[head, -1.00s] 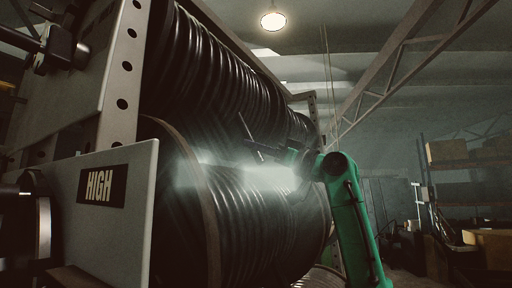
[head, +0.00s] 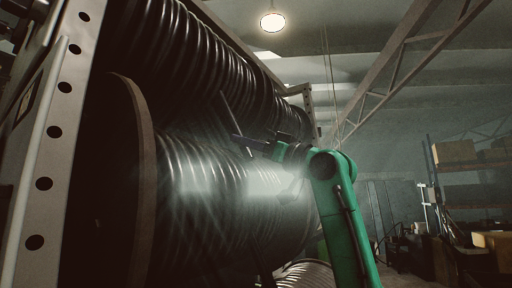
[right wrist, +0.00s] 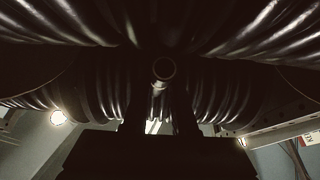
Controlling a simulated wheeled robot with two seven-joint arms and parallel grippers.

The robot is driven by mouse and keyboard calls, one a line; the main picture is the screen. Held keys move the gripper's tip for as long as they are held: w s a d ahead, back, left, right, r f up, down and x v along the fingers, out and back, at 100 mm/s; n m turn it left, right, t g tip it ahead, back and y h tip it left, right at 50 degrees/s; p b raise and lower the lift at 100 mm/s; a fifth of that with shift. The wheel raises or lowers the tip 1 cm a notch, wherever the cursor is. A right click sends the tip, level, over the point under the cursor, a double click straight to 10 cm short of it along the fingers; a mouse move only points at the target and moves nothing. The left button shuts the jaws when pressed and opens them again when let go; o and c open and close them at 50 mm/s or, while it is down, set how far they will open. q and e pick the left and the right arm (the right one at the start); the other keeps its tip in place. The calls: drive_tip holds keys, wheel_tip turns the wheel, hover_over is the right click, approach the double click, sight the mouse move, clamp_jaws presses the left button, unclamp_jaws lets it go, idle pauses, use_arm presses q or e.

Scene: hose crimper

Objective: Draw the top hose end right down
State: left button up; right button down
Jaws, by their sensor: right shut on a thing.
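The top drum of black hose (head: 190,55) fills the upper left of the head view, wound in many glossy turns. My right gripper (head: 238,140) is in front of the coils, at the end of my green arm. In the right wrist view a round hose end (right wrist: 163,68) shows as a dark ring between the two fingers of my right gripper (right wrist: 160,112), which are shut on it. The hose behind the ring is too dark to follow. My left gripper is out of view.
A lower drum of hose (head: 215,200) with a brown flange (head: 140,190) sits under the top one. A perforated metal rack post (head: 65,130) stands at left. Shelving with boxes (head: 455,152) is far right. Open floor lies right of the drums.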

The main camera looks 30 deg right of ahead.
drive_tip(key=shift+s+d+f, duration=0.1)
drive_tip(key=shift+s+f, duration=0.05)
drive_tip(key=shift+f, duration=0.3)
drive_tip(key=shift+s+d+f, duration=0.1)
drive_tip(key=shift+s+f, duration=0.05)
drive_tip(key=shift+f, duration=0.25)
drive_tip(key=shift+s+a+r, duration=0.1)
drive_tip(key=shift+s, duration=0.1)
drive_tip(key=shift+w+r, duration=0.1)
drive_tip(key=shift+w, duration=0.15)
drive_tip(key=c, duration=0.7)
unclamp_jaws()
drive_tip(key=shift+w, duration=0.1)
drive_tip(key=shift+w+a, duration=0.2)
drive_tip(key=shift+w, duration=0.05)
use_arm(q)
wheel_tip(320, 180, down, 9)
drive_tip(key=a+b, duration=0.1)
drive_tip(key=b, duration=0.6)
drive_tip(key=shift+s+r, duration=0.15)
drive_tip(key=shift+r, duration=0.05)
use_arm(e)
drive_tip(key=v, duration=1.4)
drive_tip(key=shift+s+d, duration=0.1)
drive_tip(key=shift+s, duration=0.15)
